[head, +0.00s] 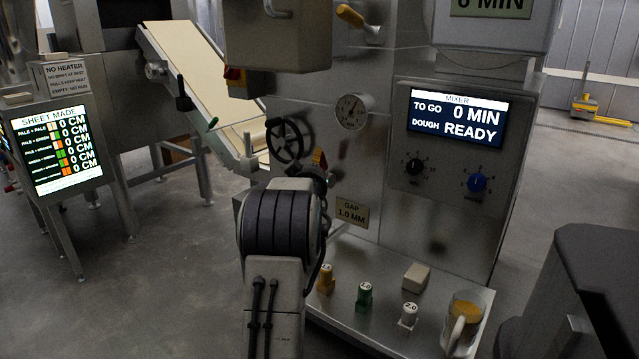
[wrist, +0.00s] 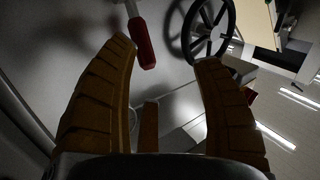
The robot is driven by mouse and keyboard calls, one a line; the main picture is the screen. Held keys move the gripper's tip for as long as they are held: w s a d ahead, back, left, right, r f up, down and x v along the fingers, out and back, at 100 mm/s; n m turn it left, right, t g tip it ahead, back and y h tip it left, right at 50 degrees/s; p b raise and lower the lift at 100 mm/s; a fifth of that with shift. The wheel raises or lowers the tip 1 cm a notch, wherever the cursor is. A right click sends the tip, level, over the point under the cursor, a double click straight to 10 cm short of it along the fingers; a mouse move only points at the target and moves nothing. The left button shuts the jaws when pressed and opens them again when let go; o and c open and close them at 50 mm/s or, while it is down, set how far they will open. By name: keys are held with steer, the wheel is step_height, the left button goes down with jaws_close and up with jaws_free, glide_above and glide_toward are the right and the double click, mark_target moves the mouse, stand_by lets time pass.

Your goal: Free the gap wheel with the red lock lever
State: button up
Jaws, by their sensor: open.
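The gap wheel, a black spoked handwheel (head: 288,141), is on the steel machine front in the head view, just above my arm. It also shows at the top of the wrist view (wrist: 207,28). The red lock lever (wrist: 143,43) hangs at the top of the wrist view, left of the wheel, its red grip near my left fingertip. My gripper (wrist: 166,54) is open and empty, with its tan fingers either side of the space below lever and wheel. I cannot tell whether a finger touches either. In the head view my arm hides most of the gripper.
A round dial (head: 352,112) and a gap plate reading 1.0 MM (head: 351,213) are on the machine front. A sloping conveyor (head: 200,75) stands left.

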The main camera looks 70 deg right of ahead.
mark_target(323, 161)
steer(key=shift+s+d+f+b, duration=0.25)
steer(key=shift+s+d, duration=0.1)
steer(key=shift+s, duration=0.25)
steer(key=shift+s+d+f+b, duration=0.1)
steer(key=shift+s+d+f, duration=0.2)
steer(key=shift+s, duration=0.3)
steer(key=shift+b+x, duration=1.1)
steer(key=shift+x, duration=2.25)
steer(key=shift+d+r, duration=0.1)
steer(key=shift+r, duration=0.1)
steer(key=shift+c, duration=0.4)
jaws_close()
